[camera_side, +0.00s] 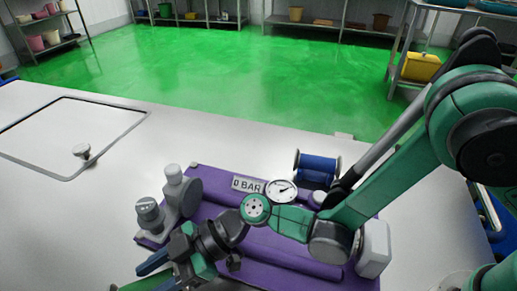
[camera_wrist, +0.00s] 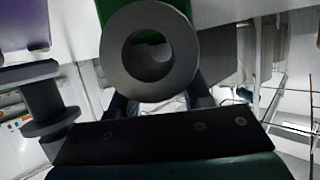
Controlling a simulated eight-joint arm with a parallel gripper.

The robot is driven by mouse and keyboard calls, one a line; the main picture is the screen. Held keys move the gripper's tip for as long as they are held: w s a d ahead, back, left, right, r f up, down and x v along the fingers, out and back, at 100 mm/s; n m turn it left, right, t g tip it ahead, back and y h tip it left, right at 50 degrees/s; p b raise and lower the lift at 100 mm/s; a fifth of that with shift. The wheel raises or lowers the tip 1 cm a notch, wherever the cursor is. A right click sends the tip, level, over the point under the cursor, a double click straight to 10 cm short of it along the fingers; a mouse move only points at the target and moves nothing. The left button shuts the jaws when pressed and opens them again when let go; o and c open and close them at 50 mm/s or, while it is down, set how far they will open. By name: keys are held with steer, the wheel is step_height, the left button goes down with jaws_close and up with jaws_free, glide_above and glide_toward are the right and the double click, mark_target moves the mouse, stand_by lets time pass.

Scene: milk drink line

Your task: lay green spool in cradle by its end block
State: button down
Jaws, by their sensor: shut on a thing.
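The green spool shows in the wrist view as a grey end flange with a round bore (camera_wrist: 112,45) and a strip of green behind it. My gripper (camera_wrist: 158,98) is shut on it, with dark fingers on either side below the flange. In the side view my gripper (camera_side: 140,272) is at the bottom, left of the purple base, and a bit of green (camera_side: 148,285) shows under its blue fingers. The spool is mostly out of frame there. A pale block (camera_side: 375,248) stands at the purple base's right end. I cannot make out the cradle for certain.
The purple base (camera_side: 205,174) carries a gauge (camera_side: 282,190), a "0 BAR" plate and grey fittings (camera_side: 150,215) at its left. A blue spool (camera_side: 317,168) stands behind it. A knob (camera_side: 82,151) is on a square panel. The left worktop is mostly clear.

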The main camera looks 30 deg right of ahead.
steer(key=shift+c, duration=1.9)
jaws_free()
steer(key=shift+r, duration=0.15)
steer(key=v, duration=1.1)
steer(key=shift+d+r, duration=0.1)
steer(key=shift+d, duration=0.2)
steer(key=w+d+r+m+t+h, duration=0.1)
steer(key=d+r+m+t+h, duration=0.1)
steer(key=d+m, duration=0.4)
steer(key=w+d+r+m+t+h, duration=0.1)
steer(key=d+r+m+t+h, duration=0.1)
steer(key=d+m+h, duration=0.4)
steer(key=d+t+h, duration=0.1)
steer(key=d, duration=0.4)
steer(key=shift+w+d+m+t, duration=0.25)
steer(key=shift+w+m+t, duration=0.05)
steer(key=shift+w+t, duration=0.1)
steer(key=shift+o, duration=0.4)
steer(key=s+d+r+m+t+h, duration=0.1)
steer(key=d+m+h, duration=0.3)
steer(key=d, duration=0.4)
steer(key=shift+s+d+r+m+h, duration=0.3)
steer(key=shift+s+m, duration=0.4)
steer(key=shift+s, duration=0.1)
